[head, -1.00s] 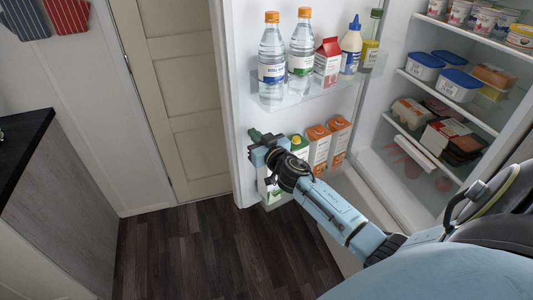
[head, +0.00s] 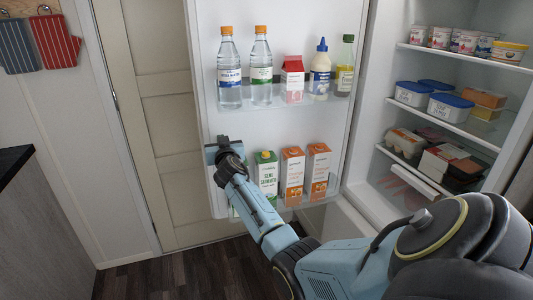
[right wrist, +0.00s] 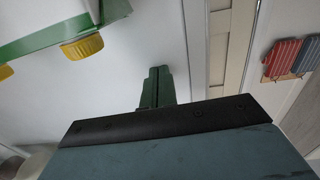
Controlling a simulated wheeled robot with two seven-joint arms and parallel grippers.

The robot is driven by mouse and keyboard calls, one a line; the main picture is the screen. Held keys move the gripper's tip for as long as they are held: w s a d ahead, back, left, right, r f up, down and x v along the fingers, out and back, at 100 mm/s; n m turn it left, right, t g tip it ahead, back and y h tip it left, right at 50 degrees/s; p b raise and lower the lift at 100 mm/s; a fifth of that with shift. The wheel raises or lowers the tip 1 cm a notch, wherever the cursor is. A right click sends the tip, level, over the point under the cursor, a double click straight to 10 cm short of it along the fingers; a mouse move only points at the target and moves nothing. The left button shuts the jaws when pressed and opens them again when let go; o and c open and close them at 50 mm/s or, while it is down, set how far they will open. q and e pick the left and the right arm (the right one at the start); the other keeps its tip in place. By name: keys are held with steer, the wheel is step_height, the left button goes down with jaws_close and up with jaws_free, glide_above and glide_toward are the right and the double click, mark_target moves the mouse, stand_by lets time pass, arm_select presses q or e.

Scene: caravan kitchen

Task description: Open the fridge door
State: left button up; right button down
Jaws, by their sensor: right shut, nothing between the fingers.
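The fridge door (head: 270,130) stands wide open in the head view, its shelved inner side facing me. The open fridge interior (head: 385,120) is to its right. My right gripper (head: 212,150) is at the door's inner face near its free left edge, beside the lower door shelf. In the right wrist view its fingers (right wrist: 157,88) are closed together with nothing between them, in front of the white door surface (right wrist: 130,70). Whether they touch the door I cannot tell. My left gripper is not in view.
Bottles (head: 229,70) and cartons (head: 292,175) stand on the door shelves. Tubs and packs (head: 450,107) fill the fridge shelves. A beige panelled door (head: 160,120) is behind the fridge door. A dark countertop (head: 14,160) is at the left. Dark floor (head: 150,275) shows below.

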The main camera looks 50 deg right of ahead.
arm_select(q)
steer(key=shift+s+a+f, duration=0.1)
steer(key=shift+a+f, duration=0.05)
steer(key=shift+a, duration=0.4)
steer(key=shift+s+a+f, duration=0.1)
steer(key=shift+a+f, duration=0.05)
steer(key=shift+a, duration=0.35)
arm_select(e)
steer(key=shift+w+d, duration=0.25)
steer(key=shift+w, duration=0.05)
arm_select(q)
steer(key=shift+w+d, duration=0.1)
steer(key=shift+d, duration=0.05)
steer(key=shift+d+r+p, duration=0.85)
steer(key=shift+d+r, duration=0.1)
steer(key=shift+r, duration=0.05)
arm_select(e)
steer(key=v, duration=1.4)
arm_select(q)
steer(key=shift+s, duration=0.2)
arm_select(e)
steer(key=shift+w+a, duration=0.1)
steer(key=shift+a, duration=0.05)
